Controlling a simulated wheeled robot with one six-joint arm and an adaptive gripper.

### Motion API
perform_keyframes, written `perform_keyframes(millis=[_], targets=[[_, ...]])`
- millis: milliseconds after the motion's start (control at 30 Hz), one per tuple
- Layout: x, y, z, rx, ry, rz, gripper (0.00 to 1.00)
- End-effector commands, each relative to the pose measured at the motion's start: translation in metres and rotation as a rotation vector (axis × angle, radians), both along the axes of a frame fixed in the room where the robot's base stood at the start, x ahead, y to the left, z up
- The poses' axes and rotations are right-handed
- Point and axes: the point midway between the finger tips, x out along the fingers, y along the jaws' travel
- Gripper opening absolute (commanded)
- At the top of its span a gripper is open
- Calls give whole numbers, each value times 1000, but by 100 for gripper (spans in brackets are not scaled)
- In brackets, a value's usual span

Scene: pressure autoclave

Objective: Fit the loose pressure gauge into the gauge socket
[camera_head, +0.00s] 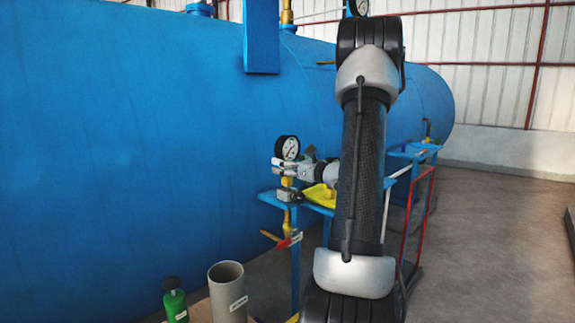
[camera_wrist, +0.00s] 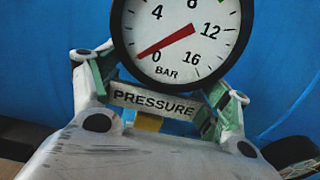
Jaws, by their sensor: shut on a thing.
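The loose pressure gauge has a round white dial and black rim (camera_head: 287,148). It stands upright above the blue stand beside the large tank. In the wrist view its dial (camera_wrist: 178,42) reads BAR, with the red needle near 0. My gripper (camera_wrist: 162,96) is shut on the gauge below the dial, with one finger on each side of the PRESSURE plate (camera_wrist: 153,101). A yellow fitting (camera_head: 287,182) shows just below the gauge, above the pipework. The socket opening is hidden. I cannot tell whether the gauge stem touches or enters it.
The large blue tank (camera_head: 150,110) fills the background behind the gauge. A red-handled valve (camera_head: 289,241) sits lower on the pipe. A yellow cloth-like item (camera_head: 318,195) lies on the blue stand. A grey cylinder (camera_head: 228,293) and green bottle (camera_head: 175,302) stand at the bottom.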

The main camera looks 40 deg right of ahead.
Motion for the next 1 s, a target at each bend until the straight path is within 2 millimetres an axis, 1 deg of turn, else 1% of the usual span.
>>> perform_keyframes(millis=[733, 1000], targets=[[0, 0, 1, -1, -2, 0, 37], [0, 0, -5, 1, -1, 0, 37]])
